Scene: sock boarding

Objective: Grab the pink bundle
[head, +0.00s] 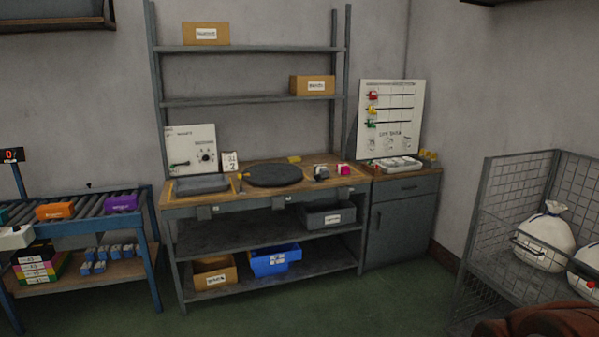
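A small pink bundle (345,170) sits on the wooden top of the workbench (220,204), near its right end. It is beside a dark grey object with a light part (321,172), to its left. The bundle is small in the picture, so its exact shape is hard to tell. My gripper is not in view.
A round black disc (273,175) and a grey tray (202,185) lie on the bench. A grey cabinet (400,228) stands right of the bench, a roller conveyor (88,203) left. A wire cage (510,205) with white sacks is at right. Green floor is clear in front.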

